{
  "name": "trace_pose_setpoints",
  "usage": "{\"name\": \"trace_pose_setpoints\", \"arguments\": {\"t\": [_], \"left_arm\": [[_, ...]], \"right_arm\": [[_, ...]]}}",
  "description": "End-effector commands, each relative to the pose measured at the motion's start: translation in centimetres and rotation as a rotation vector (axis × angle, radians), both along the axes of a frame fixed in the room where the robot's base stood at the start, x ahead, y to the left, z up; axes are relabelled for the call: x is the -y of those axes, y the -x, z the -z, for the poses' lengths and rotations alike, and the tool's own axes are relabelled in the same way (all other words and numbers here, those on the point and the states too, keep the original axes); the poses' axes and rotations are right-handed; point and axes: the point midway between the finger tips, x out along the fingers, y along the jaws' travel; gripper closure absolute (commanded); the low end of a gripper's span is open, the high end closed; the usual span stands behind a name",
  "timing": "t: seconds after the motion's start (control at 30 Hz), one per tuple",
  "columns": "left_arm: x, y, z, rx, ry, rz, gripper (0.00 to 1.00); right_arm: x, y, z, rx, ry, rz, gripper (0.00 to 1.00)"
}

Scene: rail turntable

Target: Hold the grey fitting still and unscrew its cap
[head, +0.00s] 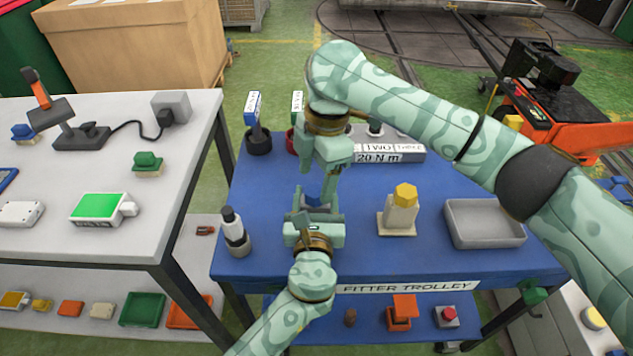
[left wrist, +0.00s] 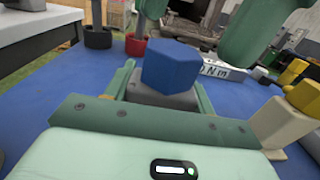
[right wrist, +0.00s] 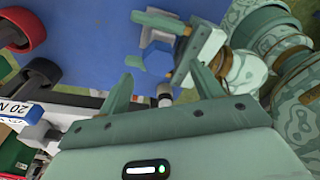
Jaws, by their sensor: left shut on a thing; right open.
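The grey fitting (left wrist: 165,97) stands between the fingers of my left gripper (left wrist: 165,85), which is shut on it. Its blue faceted cap (left wrist: 171,66) sits on top, above the fingers, and also shows in the head view (head: 313,201) and the right wrist view (right wrist: 158,60). In the head view my left gripper (head: 312,213) is low over the blue trolley top. My right gripper (head: 322,185) is above and just behind the cap, pointing down. In the right wrist view its fingers (right wrist: 158,85) are apart and empty, with the cap beyond them.
On the blue trolley (head: 360,262), a cream block with a yellow cap (head: 402,208) and a grey tray (head: 485,238) stand to the right. A dark-topped bottle (head: 235,232) is at the left. Dark and red cups (head: 258,142) and a 20 N m box (head: 400,157) stand behind.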

Motion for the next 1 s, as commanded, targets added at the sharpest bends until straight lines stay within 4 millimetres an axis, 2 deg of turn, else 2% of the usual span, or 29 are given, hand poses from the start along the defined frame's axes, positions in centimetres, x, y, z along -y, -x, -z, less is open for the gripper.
{"name": "trace_pose_setpoints", "arguments": {"t": [0.13, 0.43, 0.63, 0.87, 1.0], "left_arm": [[-0.04, 0.02, 0.14, -0.002, -0.001, 0.000, 0.87], [-0.03, 0.02, 0.14, -0.002, -0.001, 0.000, 0.87], [-0.03, 0.02, 0.13, -0.002, -0.001, 0.000, 0.87], [-0.02, 0.03, 0.13, -0.002, -0.001, 0.000, 0.87], [-0.02, 0.03, 0.13, -0.002, -0.001, 0.000, 0.87]], "right_arm": [[0.02, 0.00, -0.70, 0.000, 0.000, 0.001, 0.35], [0.06, -0.01, -0.77, 0.001, 0.001, 0.029, 0.35], [0.11, 0.03, -0.82, 0.003, 0.000, 0.378, 0.35], [0.06, 0.12, -0.78, 0.003, 0.001, 0.611, 0.35], [0.07, 0.17, -0.81, 0.004, -0.001, 0.861, 0.35]]}}
